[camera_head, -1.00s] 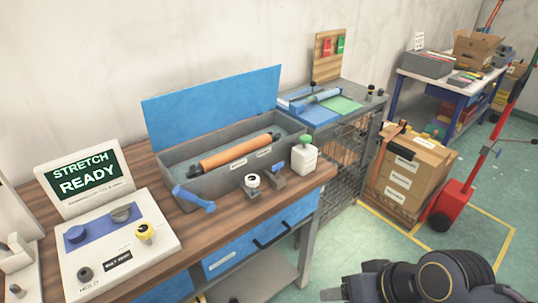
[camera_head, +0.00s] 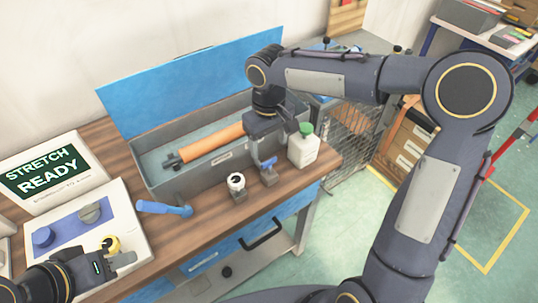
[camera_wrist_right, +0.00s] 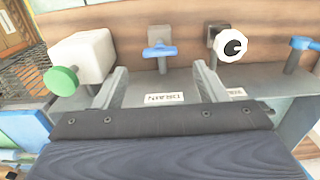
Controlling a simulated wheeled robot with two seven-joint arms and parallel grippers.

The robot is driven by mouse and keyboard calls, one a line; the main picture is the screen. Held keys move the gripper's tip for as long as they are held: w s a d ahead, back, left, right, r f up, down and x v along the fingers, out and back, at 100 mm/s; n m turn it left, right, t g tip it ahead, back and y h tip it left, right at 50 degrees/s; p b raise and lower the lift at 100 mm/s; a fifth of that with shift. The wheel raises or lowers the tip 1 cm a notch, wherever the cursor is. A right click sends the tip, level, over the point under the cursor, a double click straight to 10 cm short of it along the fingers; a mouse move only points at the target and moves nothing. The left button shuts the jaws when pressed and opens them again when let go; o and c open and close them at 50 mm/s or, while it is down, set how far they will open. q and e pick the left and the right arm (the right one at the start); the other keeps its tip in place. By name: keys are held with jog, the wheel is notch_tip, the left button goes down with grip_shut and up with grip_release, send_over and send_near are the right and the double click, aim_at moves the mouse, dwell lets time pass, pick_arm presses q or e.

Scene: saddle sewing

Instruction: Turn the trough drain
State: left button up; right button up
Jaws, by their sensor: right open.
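The trough drain is a small grey valve with a blue handle (camera_head: 268,163) at the front of the grey trough (camera_head: 165,182). In the right wrist view, the blue handle (camera_wrist_right: 160,50) lies crosswise beyond the DRAIN label (camera_wrist_right: 164,98). My right gripper (camera_wrist_right: 160,70) is open, its two fingers apart on either side of the handle in the picture; I see no contact. In the head view, my right gripper (camera_head: 277,150) is over the trough's front right, partly hidden by its own wrist.
An orange roller (camera_head: 210,142) is in the trough. The control panel (camera_head: 75,225) is left.

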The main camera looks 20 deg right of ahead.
aim_at(269, 160)
notch_tip(269, 160, down, 6)
jog(key=c, duration=1)
jog(key=shift+n, duration=0.4)
jog(key=n, duration=0.3)
jog(key=shift+r+n+p, duration=0.1)
jog(key=shift+n+p, duration=0.2)
jog(key=shift+p, duration=0.1)
jog(key=n, duration=0.4)
jog(key=shift+p, duration=0.3)
jog(key=shift+n, duration=0.3)
jog(key=o, duration=1)
